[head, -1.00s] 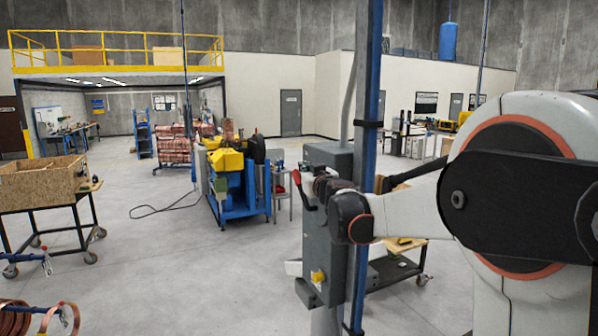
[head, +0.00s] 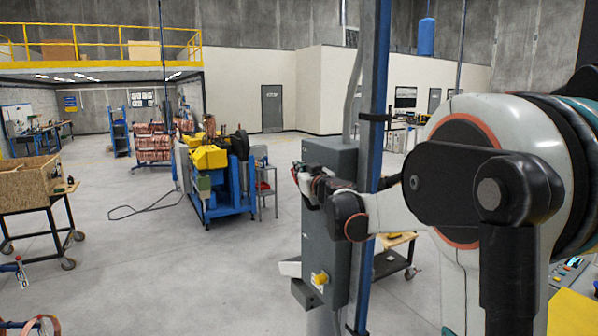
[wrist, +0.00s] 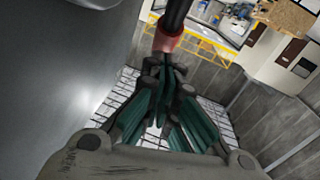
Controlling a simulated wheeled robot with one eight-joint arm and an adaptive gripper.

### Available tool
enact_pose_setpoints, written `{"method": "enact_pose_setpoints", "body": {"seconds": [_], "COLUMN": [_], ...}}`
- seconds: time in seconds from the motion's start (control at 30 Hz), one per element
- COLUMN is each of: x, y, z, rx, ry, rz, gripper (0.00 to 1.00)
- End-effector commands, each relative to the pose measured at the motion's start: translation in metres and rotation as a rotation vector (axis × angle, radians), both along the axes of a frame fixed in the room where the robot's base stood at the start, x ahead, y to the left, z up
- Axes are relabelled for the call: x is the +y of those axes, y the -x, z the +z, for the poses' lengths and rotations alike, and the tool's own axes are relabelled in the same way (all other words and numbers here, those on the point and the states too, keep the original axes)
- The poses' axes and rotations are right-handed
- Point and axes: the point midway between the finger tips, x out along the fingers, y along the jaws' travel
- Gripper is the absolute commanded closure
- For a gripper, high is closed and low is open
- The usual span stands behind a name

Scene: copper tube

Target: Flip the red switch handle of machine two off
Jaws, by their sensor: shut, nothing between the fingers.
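The grey switch box (head: 332,235) is mounted on a blue post in the head view. Its red switch handle (head: 305,173) shows as a small red patch at the box's upper left side, partly hidden by my gripper (head: 311,184). In the wrist view, the handle (wrist: 168,42) has a red end on a black shaft at the top middle. My gripper (wrist: 165,66) has its fingers together, with the tips right at the red end. They look close to or against it; I cannot tell whether they touch. Nothing is held between them.
The blue post (head: 376,120) stands close beside my arm. A yellow knob (head: 320,278) sits low on the box. A blue and yellow machine (head: 222,185) stands farther back, left. A cart with a wooden crate (head: 30,185) is at far left. Open floor lies between.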

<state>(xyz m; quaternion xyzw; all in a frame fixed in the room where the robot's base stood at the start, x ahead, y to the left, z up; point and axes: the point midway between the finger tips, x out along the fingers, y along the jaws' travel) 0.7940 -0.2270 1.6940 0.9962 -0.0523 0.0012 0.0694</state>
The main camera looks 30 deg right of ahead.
Motion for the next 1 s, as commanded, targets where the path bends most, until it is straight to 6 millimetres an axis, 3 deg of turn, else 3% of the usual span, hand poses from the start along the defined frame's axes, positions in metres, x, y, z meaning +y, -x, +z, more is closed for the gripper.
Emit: {"method": "enact_pose_setpoints", "body": {"seconds": [0.67, 1.0], "x": [0.001, 0.002], "y": [-0.014, -0.038], "z": [-0.007, -0.026], "rx": [0.000, 0.000], "ry": [0.000, -0.001], "rz": [0.000, 0.000], "gripper": [1.00, 1.00]}}
